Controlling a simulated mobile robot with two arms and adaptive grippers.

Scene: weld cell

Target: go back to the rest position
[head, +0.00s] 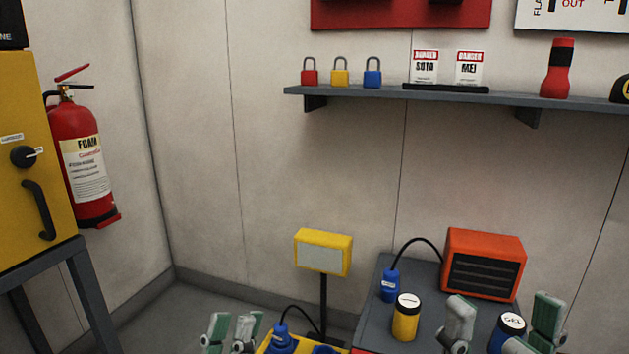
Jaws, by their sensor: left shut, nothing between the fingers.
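My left gripper (232,322) is at the bottom edge, left of the yellow case. Its two fingers are close together with nothing held. My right gripper (504,308) is at the bottom right, in front of the grey-topped cabinet. Its fingers are spread wide. A blue jar with a white label on its lid (509,325) shows between those fingers in the picture. I cannot tell whether it stands between them or beyond. The lower parts of both grippers are cut off by the frame.
A yellow jar (405,318), a blue plug (389,286) and an orange heater-like box (484,263) stand on the cabinet (371,298). A yellow lamp (323,252) stands left of it. A shelf (420,92) holds padlocks. An extinguisher (84,160) hangs beside a yellow cabinet (32,120).

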